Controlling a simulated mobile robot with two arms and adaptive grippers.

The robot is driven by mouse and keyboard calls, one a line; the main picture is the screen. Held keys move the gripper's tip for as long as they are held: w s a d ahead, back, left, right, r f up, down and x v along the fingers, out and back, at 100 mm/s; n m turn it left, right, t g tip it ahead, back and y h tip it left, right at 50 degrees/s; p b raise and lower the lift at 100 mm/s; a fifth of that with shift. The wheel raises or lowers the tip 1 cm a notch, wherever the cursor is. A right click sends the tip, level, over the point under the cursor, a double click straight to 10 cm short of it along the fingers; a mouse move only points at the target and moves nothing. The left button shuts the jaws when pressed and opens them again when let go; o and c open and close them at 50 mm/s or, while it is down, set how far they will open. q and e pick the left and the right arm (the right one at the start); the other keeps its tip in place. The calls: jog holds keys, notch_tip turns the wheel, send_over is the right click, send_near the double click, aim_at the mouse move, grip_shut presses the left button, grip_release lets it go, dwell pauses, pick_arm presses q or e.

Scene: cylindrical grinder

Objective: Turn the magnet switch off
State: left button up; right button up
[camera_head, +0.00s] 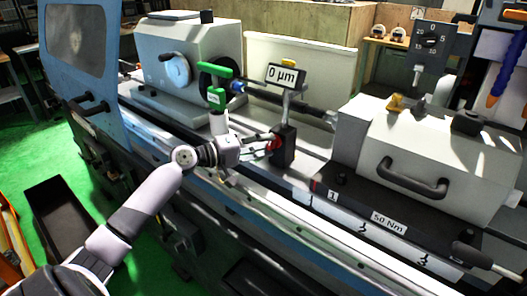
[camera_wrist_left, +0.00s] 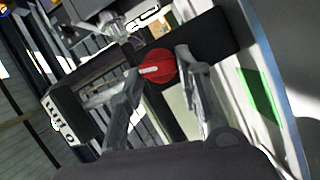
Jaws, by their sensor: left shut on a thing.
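The magnet switch is a red round knob (camera_head: 275,144) on the side of a black magnet base (camera_head: 287,153). The base stands upright on the machine bed below the dial display. My left gripper (camera_head: 268,144) reaches in from the left, level with the knob, and is shut on it. In the left wrist view the red knob (camera_wrist_left: 160,66), with a pale bar mark, sits between the two fingers of the left gripper (camera_wrist_left: 158,74). The black magnet base (camera_wrist_left: 222,34) lies behind it. The fingers hide parts of the knob's edge. My right gripper is not in view.
The display reading 0 µm (camera_head: 286,76) stands on a post above the base. A green clamp (camera_head: 215,72) is to its left. A white unit with a black handle (camera_head: 412,179) stands on the right. A black bin (camera_head: 62,222) lies on the green floor.

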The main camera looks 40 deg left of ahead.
pick_arm(q)
jog(key=shift+f+n+t+b, duration=0.1)
jog(key=shift+n+t+b, duration=0.25)
jog(key=shift+n, duration=0.35)
jog(key=shift+h, duration=0.3)
jog(key=o, duration=1.1)
jog(key=shift+o, duration=0.2)
notch_tip(320, 180, up, 10)
